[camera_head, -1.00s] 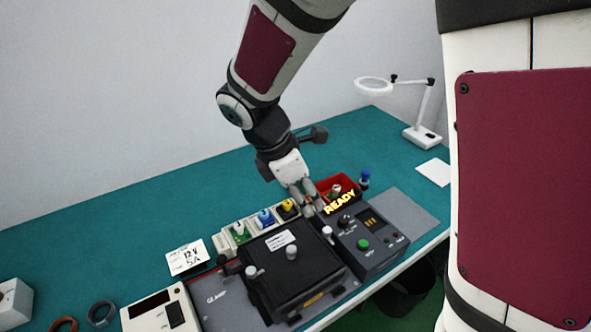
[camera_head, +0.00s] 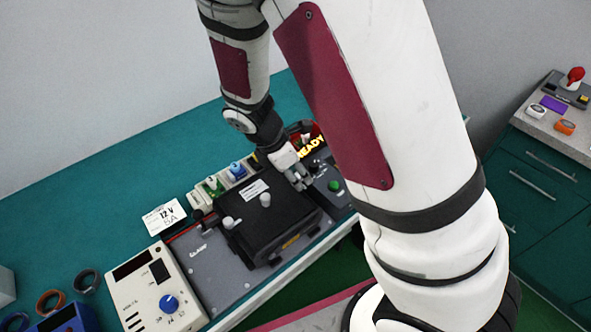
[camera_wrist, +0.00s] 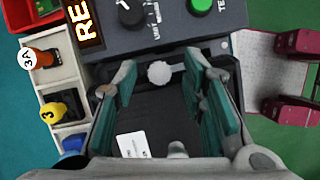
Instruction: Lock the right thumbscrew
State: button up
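The right thumbscrew (camera_wrist: 159,73) is a light grey knob at the end of the black lidded fixture (camera_head: 270,225), near the control box. In the wrist view it shows between the two fingers of my gripper (camera_wrist: 160,85), which are spread apart with a gap on each side. In the head view my gripper (camera_head: 298,182) points down over the fixture's right end and hides this knob. The left thumbscrew (camera_head: 228,222) and the lid's middle knob (camera_head: 265,200) are visible and clear of the gripper.
The control box with a yellow READY sign (camera_head: 311,146) and a green button (camera_head: 335,185) adjoins the fixture's right end. Colored connectors (camera_head: 236,169) stand behind the fixture. A white power supply (camera_head: 155,290) sits at left. The teal bench behind is mostly clear.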

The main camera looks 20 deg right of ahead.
grip_shut()
jog(key=shift+m, duration=0.3)
jog(key=m, duration=0.1)
jog(key=m+g, duration=0.1)
jog(key=shift+w+m, duration=0.2)
jog(key=shift+m, duration=0.2)
jog(key=m+g, duration=0.1)
jog(key=m, duration=0.1)
jog(key=m+g+y+b, duration=0.1)
jog(key=m, duration=0.2)
jog(key=shift+w+d+m, duration=0.1)
jog(key=shift+w+m, duration=0.05)
jog(key=shift+m, duration=0.15)
jog(key=m, duration=0.2)
jog(key=m+g+y, duration=0.1)
jog(key=m, duration=0.1)
jog(key=shift+w+d+y+b, duration=0.1)
jog(key=shift+y+b, duration=0.2)
jog(key=shift+b, duration=0.05)
jog(key=m+y, duration=0.1)
jog(key=m, duration=0.3)
jog(key=shift+d+m+g, duration=0.1)
jog(key=shift+m+g, duration=0.2)
jog(key=shift+g, duration=0.1)
jog(key=shift+m+y, duration=0.3)
